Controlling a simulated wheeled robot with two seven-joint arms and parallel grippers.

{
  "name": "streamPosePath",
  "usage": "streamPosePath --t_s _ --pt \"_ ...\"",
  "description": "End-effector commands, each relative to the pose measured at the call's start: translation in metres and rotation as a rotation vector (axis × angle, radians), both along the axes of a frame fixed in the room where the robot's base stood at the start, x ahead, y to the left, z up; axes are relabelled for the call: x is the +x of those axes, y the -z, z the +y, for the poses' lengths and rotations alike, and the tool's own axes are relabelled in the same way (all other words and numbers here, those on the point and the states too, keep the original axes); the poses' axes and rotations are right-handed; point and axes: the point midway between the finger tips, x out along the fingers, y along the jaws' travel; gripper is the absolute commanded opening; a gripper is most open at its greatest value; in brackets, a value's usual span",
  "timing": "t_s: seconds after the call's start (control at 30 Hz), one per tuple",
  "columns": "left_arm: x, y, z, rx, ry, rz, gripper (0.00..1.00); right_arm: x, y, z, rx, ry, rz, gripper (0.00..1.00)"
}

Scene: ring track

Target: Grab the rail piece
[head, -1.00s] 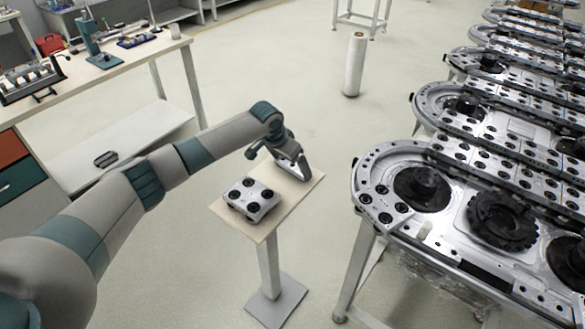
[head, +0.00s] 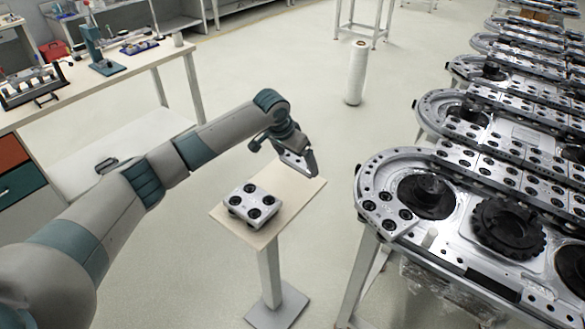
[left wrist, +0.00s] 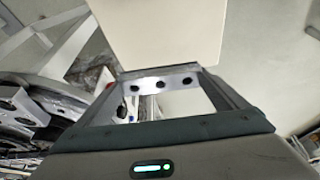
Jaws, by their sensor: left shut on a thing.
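The rail piece (left wrist: 160,84) is a short, silvery metal strip with dark holes, seen in the left wrist view. It spans the gap between the two fingers of my left gripper (left wrist: 165,76), which is shut on it. In the head view my left gripper (head: 300,163) points down over the far right part of a small beige stand top (head: 292,203). The rail piece is hard to tell from the fingers there. The stand top also shows in the left wrist view (left wrist: 158,30), just beyond the piece. My right gripper is in neither view.
A silver block with black round parts (head: 253,205) sits on the stand, left of my gripper. A metal ring track (head: 385,165) with black wheels fills the right side. A workbench (head: 125,72) stands at left. A white roll (head: 356,75) stands on open floor behind.

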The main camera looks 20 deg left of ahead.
Motion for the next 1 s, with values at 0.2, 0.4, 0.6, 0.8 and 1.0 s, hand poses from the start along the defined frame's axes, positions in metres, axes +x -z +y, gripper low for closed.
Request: streamPosePath --t_s 0.2,0.4,0.6,0.8,1.0 --pt "-0.009 -0.024 -0.04 -0.005 0.006 -0.008 0.41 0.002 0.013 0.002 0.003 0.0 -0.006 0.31" --pt "-0.018 -0.044 -0.071 -0.004 0.004 -0.007 0.41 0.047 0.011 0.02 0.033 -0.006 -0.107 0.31" --pt "-0.024 -0.058 -0.091 -0.003 0.002 -0.007 0.41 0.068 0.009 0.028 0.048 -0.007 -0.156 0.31" --pt "-0.027 -0.064 -0.099 -0.003 0.001 -0.004 0.41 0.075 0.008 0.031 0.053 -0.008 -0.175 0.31" --pt "-0.027 -0.064 -0.1 -0.002 0.0 -0.005 0.41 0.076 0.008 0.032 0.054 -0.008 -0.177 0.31"
